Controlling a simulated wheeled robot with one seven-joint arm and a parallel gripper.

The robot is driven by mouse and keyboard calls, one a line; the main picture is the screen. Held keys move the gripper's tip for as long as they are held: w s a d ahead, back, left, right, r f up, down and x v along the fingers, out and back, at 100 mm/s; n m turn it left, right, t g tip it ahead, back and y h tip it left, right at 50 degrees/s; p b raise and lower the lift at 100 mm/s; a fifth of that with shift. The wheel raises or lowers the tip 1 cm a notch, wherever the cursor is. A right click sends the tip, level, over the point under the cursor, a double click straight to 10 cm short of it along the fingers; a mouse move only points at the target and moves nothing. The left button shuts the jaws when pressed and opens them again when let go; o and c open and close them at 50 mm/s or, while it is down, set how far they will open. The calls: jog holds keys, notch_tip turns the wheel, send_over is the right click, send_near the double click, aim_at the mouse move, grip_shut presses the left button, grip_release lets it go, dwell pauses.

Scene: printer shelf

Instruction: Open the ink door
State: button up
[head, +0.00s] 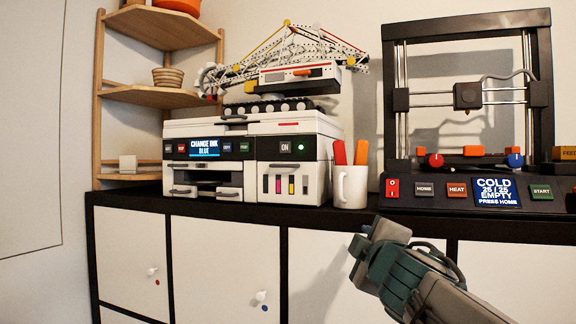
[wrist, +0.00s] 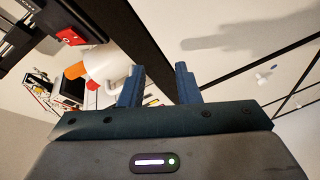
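The white printer (head: 209,189) stands on the black-topped cabinet, and its screen (head: 205,147) reads "CHANGE INK BLUE". The ink door appears to be the lower right front panel (head: 290,168), with several coloured ink strips. It looks closed. My gripper (head: 362,238) is below and right of the printer, in front of the cabinet and apart from the panel. In the wrist view my gripper (wrist: 160,84) has its two blue fingers spread with nothing between them.
A white mug (head: 351,189) with orange and red sticks stands right of the printer, near my gripper. A black 3D printer (head: 448,190) is at the right. A crane model (head: 290,60) sits on the printer. A wooden shelf (head: 165,97) is at the left.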

aim_at(284, 167)
jog(key=a+r+n+y+p, duration=0.1)
jog(key=a+r+n+y, duration=0.75)
jog(key=r+n, duration=0.3)
jog(key=shift+m+h, duration=0.35)
jog(key=shift+h, duration=0.1)
jog(key=x, duration=0.4)
jog(key=p+x, duration=0.1)
jog(key=x, duration=0.4)
jog(key=p+x, duration=0.1)
jog(key=x, duration=0.3)
jog(key=shift+w+a+r, duration=0.1)
jog(key=shift+a+r, duration=0.15)
jog(key=shift+a, duration=0.15)
grip_shut()
